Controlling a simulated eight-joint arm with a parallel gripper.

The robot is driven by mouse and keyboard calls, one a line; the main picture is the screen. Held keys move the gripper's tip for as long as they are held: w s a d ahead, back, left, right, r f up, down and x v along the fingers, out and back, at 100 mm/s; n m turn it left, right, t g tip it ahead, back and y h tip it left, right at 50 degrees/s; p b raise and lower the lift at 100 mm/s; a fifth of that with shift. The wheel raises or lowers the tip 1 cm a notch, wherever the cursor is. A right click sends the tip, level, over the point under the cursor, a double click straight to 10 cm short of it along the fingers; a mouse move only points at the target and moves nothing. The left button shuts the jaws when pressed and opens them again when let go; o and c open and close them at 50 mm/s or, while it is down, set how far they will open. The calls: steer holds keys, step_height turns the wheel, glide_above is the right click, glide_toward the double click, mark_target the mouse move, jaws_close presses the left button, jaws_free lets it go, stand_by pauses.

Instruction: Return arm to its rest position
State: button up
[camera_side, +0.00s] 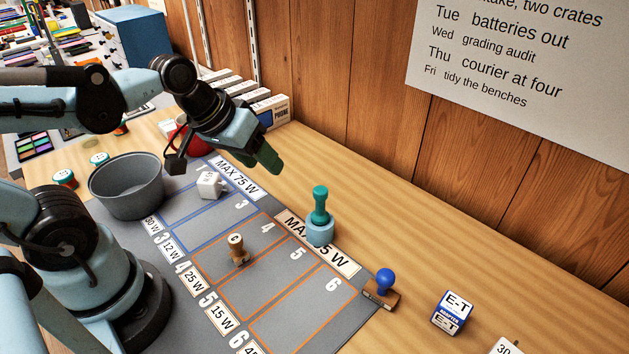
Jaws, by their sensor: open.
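My arm reaches in from the left above the grey mat (122,241). My gripper (266,159), with dark green fingers, hangs over the mat's far end, near the "MAX 75 W" label. It is open, and nothing shows held in it. The cube stands in the blue-lined cells of the mat. A small wooden stamp (238,251) stands upright in the orange-lined cells.
A grey bowl (126,190) stands at the mat's left edge. A teal-handled stamp (320,217) and a blue-knobbed stamp (383,286) stand along the right edge. An E-T box (452,313) sits on the wooden table. White boxes (270,110) line the back wall.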

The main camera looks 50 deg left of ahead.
steer(key=m, duration=0.1)
steer(key=m+t+y, duration=0.1)
steer(key=shift+a+r+m, duration=0.2)
steer(key=shift+r+m, duration=0.2)
